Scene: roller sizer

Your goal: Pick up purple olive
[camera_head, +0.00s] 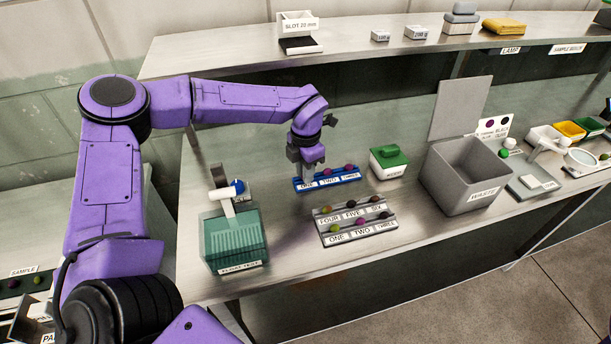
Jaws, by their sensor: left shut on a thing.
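A blue tray (335,183) labelled ONE, TWO, THREE stands on the metal bench. A purple olive (326,172) sits in its middle place and another purple olive (349,168) in its right place. My left gripper (309,170) points down at the tray's left place, ONE. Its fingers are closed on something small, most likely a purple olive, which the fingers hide. I cannot tell whether that olive touches the tray. My right gripper is not in view.
A grey rack (358,228) with several olives of mixed colours stands in front of the blue tray. A green box (233,242) is to the left, a green-lidded container (388,161) to the right, and a grey waste bin (467,178) further right. A shelf (355,50) runs behind.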

